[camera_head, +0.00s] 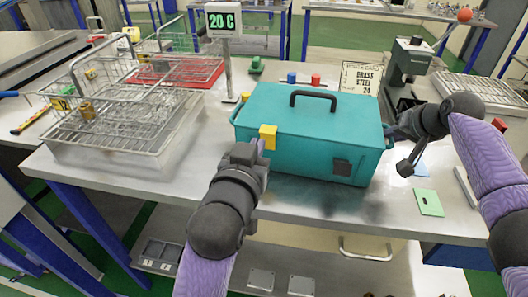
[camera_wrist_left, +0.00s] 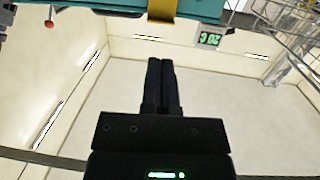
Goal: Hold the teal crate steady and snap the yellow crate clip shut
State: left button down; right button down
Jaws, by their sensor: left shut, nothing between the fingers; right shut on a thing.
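The teal crate (camera_head: 315,125) stands on the steel table with its lid down and a black handle on top. The yellow clip (camera_head: 267,136) is at the left of its front face; a dark clip (camera_head: 341,168) is at the right. In the left wrist view the yellow clip (camera_wrist_left: 162,10) shows at the top edge, on the teal crate (camera_wrist_left: 110,5). My left gripper (camera_head: 262,145) is by the yellow clip, its fingers shut and empty (camera_wrist_left: 161,62). Whether it touches the clip I cannot tell. My right gripper (camera_head: 389,131) is shut on the crate's right end; its fingertips are partly hidden.
A wire basket (camera_head: 115,120) in a steel tray stands at the left. A 20 C display (camera_head: 223,20) on a post and a card (camera_head: 361,78) stand behind the crate. A green note (camera_head: 428,203) lies at the right. The table front is clear.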

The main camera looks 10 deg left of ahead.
jog(key=c, duration=0.6)
grip_release()
pick_arm(q)
notch_tip(320, 180, up, 6)
pick_arm(e)
jog(key=v, duration=1.2)
